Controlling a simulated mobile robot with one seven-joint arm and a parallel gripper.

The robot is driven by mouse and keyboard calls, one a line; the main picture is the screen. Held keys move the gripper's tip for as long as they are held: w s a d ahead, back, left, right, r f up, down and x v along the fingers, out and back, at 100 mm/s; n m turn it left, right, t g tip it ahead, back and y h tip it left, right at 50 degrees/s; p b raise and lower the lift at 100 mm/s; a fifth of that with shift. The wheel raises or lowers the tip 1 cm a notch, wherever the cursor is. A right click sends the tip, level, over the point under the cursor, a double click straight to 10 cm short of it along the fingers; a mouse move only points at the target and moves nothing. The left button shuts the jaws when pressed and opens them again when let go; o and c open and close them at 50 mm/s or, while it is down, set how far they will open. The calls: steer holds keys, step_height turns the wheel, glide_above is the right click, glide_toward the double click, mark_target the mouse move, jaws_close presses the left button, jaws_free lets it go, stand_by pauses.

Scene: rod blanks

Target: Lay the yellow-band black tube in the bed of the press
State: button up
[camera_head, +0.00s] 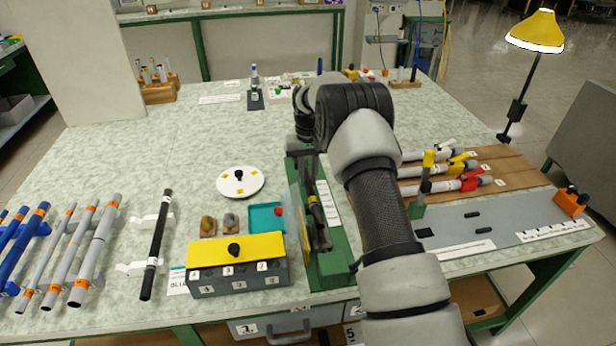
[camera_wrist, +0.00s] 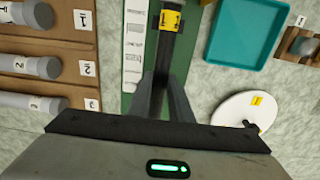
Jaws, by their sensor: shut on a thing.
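The yellow-band black tube (camera_wrist: 172,48) is between the fingertips of my gripper (camera_wrist: 164,75) in the wrist view, its yellow band (camera_wrist: 170,20) beyond them. My gripper is shut on it. The tube lies lengthwise over the green press (camera_wrist: 132,12). In the head view the press (camera_head: 334,268) stands at the table's middle front, with a clear guard on its left side. The dark tube (camera_head: 318,216) shows within the press outline. My arm hides part of the press. I cannot tell whether the tube touches the bed.
A black tube with a white band (camera_head: 155,245) rests on white supports at left. A yellow-topped grey box (camera_head: 236,278), a teal tray (camera_head: 266,228) and a white plate (camera_head: 240,188) stand left of the press. A brown rack (camera_head: 510,172) with several tubes is at right.

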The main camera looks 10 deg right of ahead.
steer(key=shift+f+b, duration=0.4)
steer(key=shift+f, duration=0.4)
steer(key=o, duration=0.9)
steer(key=shift+r, duration=0.1)
step_height(320, 180, up, 17)
steer(key=shift+r+p, duration=0.15)
steer(key=shift+p, duration=1)
steer(key=shift+r, duration=0.1)
